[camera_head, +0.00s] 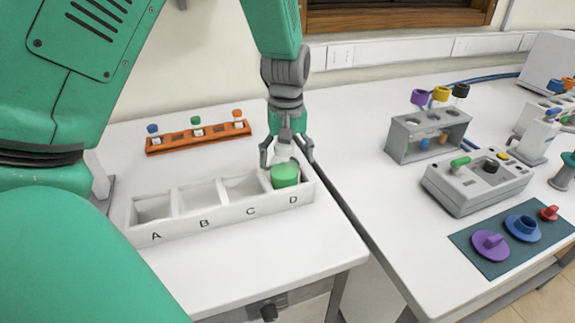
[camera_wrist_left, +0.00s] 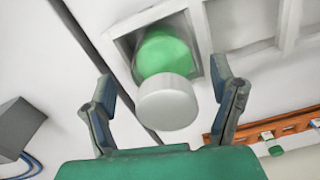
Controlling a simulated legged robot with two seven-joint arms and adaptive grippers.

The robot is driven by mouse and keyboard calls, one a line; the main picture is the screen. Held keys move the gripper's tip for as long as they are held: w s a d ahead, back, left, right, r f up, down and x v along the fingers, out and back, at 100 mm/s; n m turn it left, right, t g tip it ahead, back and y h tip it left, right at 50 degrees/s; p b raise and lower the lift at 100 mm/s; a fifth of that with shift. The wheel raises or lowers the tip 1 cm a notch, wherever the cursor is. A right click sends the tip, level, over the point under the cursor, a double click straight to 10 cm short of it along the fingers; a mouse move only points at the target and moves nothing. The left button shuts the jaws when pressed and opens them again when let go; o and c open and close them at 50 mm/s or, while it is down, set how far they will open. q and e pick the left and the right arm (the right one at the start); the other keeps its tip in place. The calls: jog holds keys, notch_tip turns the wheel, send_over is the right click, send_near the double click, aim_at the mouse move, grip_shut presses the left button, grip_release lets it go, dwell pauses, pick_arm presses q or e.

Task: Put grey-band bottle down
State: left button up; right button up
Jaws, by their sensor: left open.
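A bottle with a green lower part (camera_head: 286,175) and a pale grey-white top stands in compartment D of the white four-slot tray (camera_head: 205,222). In the left wrist view the bottle's green part (camera_wrist_left: 163,53) lies inside the square slot, with its pale round cap (camera_wrist_left: 167,103) towards my gripper. I cannot make out a separate grey band. My left gripper (camera_head: 287,157) is above compartment D, pointing down. Its fingers are open, one on each side of the cap, with visible gaps in the wrist view (camera_wrist_left: 163,85). My right gripper is not in view.
Compartments A, B and C look empty. An orange rack (camera_head: 198,137) with several small coloured-top items stands behind the tray. A gap separates this table from the right one, which holds a grey rack (camera_head: 428,135), a grey device (camera_head: 475,183) and a dark mat (camera_head: 478,262).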

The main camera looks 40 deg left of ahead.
pick_arm(q)
jog(key=r, duration=0.8)
jog(key=shift+a+r+p, duration=0.15)
jog(key=shift+a+p, duration=0.05)
jog(key=shift+p, duration=0.1)
jog(key=shift+d+r, duration=0.1)
jog(key=shift+r, duration=0.45)
